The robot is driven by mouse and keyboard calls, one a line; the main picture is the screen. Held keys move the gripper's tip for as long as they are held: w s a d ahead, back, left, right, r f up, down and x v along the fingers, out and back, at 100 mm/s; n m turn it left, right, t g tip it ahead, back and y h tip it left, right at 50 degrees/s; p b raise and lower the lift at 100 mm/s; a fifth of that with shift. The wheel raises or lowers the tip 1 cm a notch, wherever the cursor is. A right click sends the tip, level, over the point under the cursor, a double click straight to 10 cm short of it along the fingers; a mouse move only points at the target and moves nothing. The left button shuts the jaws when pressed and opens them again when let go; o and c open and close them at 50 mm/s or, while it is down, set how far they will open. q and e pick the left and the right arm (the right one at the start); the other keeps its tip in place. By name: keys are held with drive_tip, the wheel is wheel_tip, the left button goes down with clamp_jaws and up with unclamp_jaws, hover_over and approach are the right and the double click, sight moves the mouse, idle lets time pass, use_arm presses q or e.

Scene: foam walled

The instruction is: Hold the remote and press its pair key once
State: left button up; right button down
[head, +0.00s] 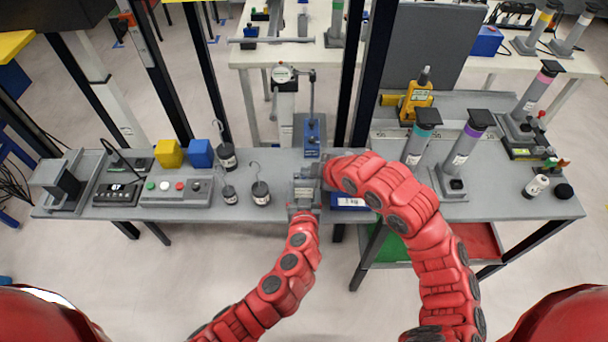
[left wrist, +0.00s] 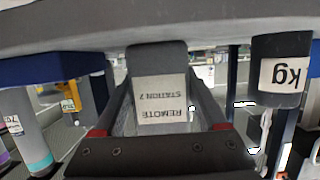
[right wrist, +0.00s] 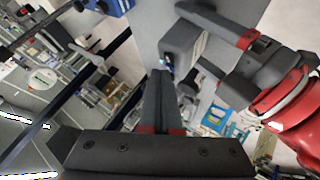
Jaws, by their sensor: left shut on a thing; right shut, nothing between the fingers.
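The remote (left wrist: 161,100) is a dark grey block with a white label reading "REMOTE STATION 7", upside down in the left wrist view. My left gripper (left wrist: 158,75) is shut on it, one finger along each side. In the right wrist view the remote (right wrist: 183,40) shows between the left fingers, with a small bluish spot near its lower edge. My right gripper (right wrist: 160,76) is shut and empty, its tips just below that edge; I cannot tell whether they touch. In the head view both grippers meet near the bench's front edge, and the remote is too small to make out clearly.
The grey bench (head: 500,205) carries hooked weights (head: 260,192), a button box (head: 177,190), a yellow block (head: 169,153) and a blue block (head: 201,153) to the left. A blue stand (head: 311,135) is just behind the grippers. Grey cylinders (head: 421,137) stand to the right.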

sight(308, 180)
drive_tip(key=shift+r, duration=0.65)
drive_tip(key=shift+r, duration=0.15)
drive_tip(key=shift+r, duration=2.4)
use_arm(q)
drive_tip(key=o, duration=1.4)
